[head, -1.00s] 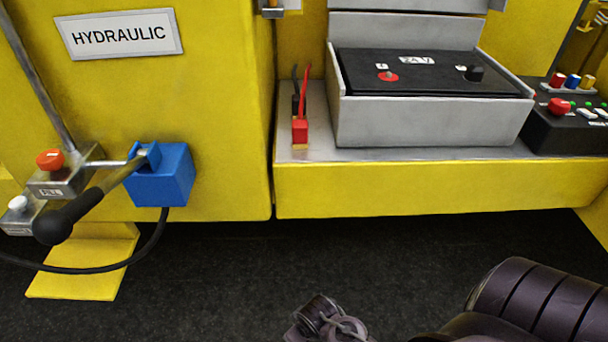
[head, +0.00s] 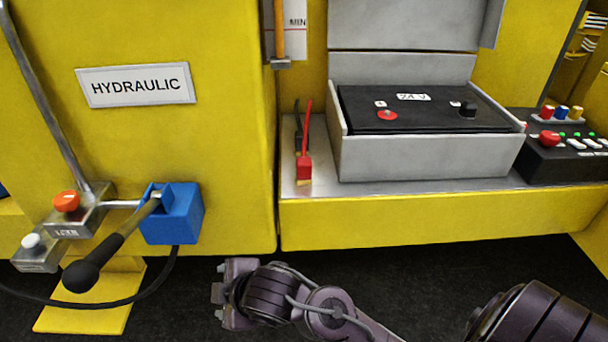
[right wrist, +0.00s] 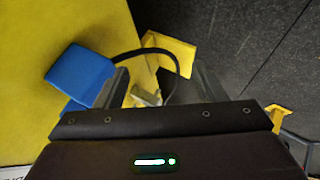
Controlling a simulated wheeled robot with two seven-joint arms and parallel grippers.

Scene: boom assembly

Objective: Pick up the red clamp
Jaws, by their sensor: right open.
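The red clamp (head: 304,166) stands on the grey shelf left of the battery box in the head view, its long thin red part pointing up. A dark clamp or lead (head: 298,128) is close behind it. My right gripper (head: 217,303) is in front of and below the shelf, to the left of the red clamp and well apart from it. The right wrist view shows its two fingers (right wrist: 150,88) spread with nothing between them. The red clamp is not seen in that view. My left gripper is not in view.
The grey battery box (head: 420,157) with its open lid stands right of the clamp. A control box (head: 560,158) is farther right. The blue block (head: 182,215) with the black-knobbed lever (head: 82,275) is at left, also in the right wrist view (right wrist: 78,75). The yellow shelf front (head: 400,223) forms an edge.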

